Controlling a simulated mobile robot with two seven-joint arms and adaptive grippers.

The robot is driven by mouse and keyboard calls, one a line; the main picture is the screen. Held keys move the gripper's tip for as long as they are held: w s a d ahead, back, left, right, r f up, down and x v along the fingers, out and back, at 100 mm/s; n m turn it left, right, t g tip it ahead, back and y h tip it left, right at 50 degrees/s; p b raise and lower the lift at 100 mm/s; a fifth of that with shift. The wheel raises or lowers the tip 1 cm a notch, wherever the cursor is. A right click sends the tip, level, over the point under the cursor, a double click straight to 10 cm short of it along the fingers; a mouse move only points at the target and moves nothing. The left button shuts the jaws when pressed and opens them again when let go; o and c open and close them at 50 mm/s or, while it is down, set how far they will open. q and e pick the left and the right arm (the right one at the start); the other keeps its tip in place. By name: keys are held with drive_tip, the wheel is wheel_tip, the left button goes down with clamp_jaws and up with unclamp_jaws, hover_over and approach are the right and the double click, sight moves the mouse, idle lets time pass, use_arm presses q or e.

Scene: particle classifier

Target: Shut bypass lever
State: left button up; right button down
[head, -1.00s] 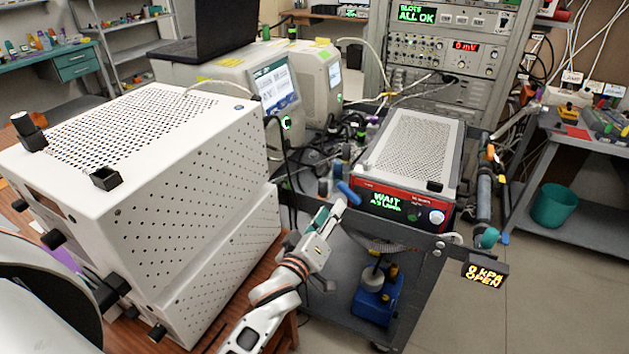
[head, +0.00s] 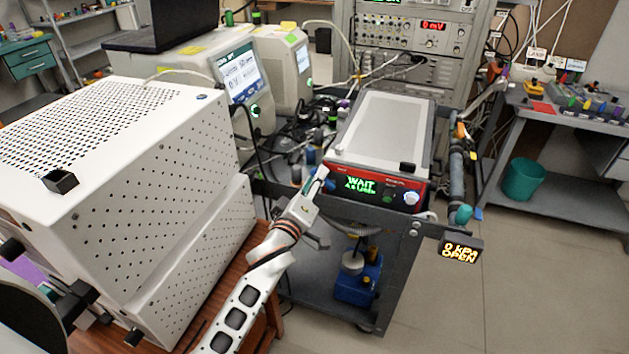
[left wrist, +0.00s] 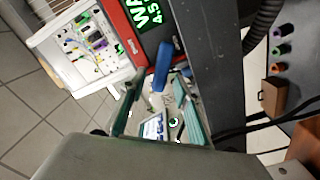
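A blue-handled lever (left wrist: 162,64), which appears to be the bypass lever, shows in the left wrist view beside the dark cart edge. My left gripper (left wrist: 160,86) is open there, with one green-padded finger on each side of the lever's line. I cannot tell whether either finger touches it. In the head view my left gripper (head: 318,180) is at the cart's near left corner, left of the red-fronted unit, and hides most of the lever. My right gripper is not in view.
The red-fronted unit (head: 375,188) reads "WAIT" and sits on the grey cart (head: 400,232). A large white perforated box (head: 160,190) stands left of my arm on a wooden table (head: 255,275). Cables and small parts crowd behind the gripper. Floor is clear at right.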

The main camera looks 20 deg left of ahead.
use_arm(q)
clamp_jaws()
drive_tip(key=shift+r, duration=0.15)
drive_tip(key=m+p, duration=0.1)
drive_tip(key=d+r+m+p, duration=0.1)
drive_tip(key=m, duration=0.1)
drive_tip(key=m+p, duration=0.1)
drive_tip(key=m, duration=0.1)
drive_tip(key=shift+d+r, duration=0.2)
drive_tip(key=shift+d, duration=0.1)
drive_tip(key=m, duration=0.1)
drive_tip(key=d+m+p, duration=0.1)
drive_tip(key=shift+r+m, duration=0.1)
drive_tip(key=shift+m, duration=0.3)
drive_tip(key=shift+d+m+p, duration=0.15)
drive_tip(key=shift+d+m, duration=0.15)
drive_tip(key=shift+m, duration=0.45)
drive_tip(key=shift+d+m+p, duration=0.15)
drive_tip(key=shift+d+m, duration=0.1)
drive_tip(key=shift+m, duration=0.5)
